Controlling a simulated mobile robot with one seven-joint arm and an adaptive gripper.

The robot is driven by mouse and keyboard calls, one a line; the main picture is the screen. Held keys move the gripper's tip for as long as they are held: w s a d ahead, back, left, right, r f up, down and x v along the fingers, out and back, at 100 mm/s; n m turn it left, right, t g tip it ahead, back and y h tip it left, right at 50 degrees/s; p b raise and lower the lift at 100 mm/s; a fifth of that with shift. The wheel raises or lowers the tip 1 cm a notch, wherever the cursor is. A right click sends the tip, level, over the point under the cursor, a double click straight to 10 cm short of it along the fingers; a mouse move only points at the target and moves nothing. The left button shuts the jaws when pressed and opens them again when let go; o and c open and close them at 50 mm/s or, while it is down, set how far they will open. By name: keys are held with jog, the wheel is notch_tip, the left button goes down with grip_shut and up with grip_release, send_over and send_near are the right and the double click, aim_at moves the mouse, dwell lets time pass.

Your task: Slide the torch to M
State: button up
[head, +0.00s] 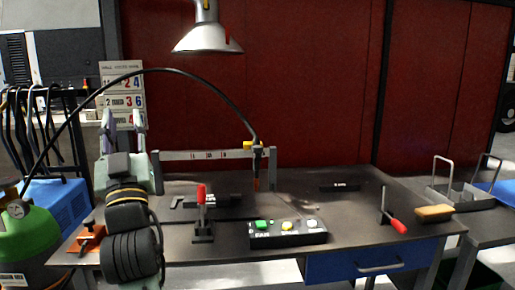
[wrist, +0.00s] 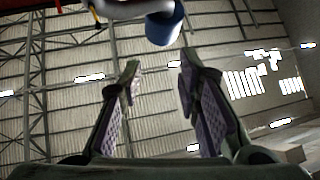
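The torch (head: 257,172) hangs point down near the right end of a grey rail (head: 180,155) at the back of the bench. A yellow part (head: 248,145) sits at its top, and a black hose joins it there. Small dark marks show on the rail left of the torch; I cannot read which is M. My gripper (head: 123,115) is raised at the left, left of the rail and well apart from the torch. In the wrist view my gripper (wrist: 160,62) points up at the roof, its fingers apart with nothing between them.
The hose (head: 185,72) arches over the bench from a green cylinder (head: 30,235). A red-handled clamp (head: 202,210) stands in front of the rail, beside a button box (head: 288,233). A lamp (head: 207,38) hangs above. Another red-handled clamp (head: 392,212) and a brush (head: 434,212) are at right.

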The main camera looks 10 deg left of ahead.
aim_at(257, 148)
jog(key=shift+o, duration=1.3)
jog(key=w+d+f+m+h, duration=0.3)
jog(key=w+d+h, duration=0.1)
jog(key=w, duration=0.3)
jog(key=w+d+f+m+h, duration=0.2)
jog(key=w+d+h, duration=0.3)
jog(key=w, duration=0.3)
jog(key=shift+w+f+m+g+h, duration=0.15)
jog(key=shift+f+m+g+h, duration=0.25)
jog(key=shift+h, duration=0.3)
jog(key=w+d+f+m+g+h, duration=0.1)
jog(key=w+d+f+h, duration=0.1)
jog(key=d, duration=0.1)
jog(key=w+d+f+m+g+h, duration=0.1)
jog(key=w+d+f, duration=0.2)
jog(key=w+d+f+m+g+h, duration=0.1)
jog(key=w+d+f+h, duration=0.1)
jog(key=d, duration=0.2)
jog(key=shift+w+f+g+h, duration=0.15)
jog(key=shift+w+g+h, duration=0.15)
jog(key=shift+w, duration=0.1)
jog(key=w+p, duration=0.1)
jog(key=w, duration=0.2)
jog(key=w+p, duration=0.1)
jog(key=w, duration=0.2)
jog(key=w+d+p, duration=0.1)
jog(key=w, duration=0.2)
jog(key=shift+w+p, duration=0.3)
jog(key=shift+w, duration=0.4)
jog(key=shift+c, duration=0.2)
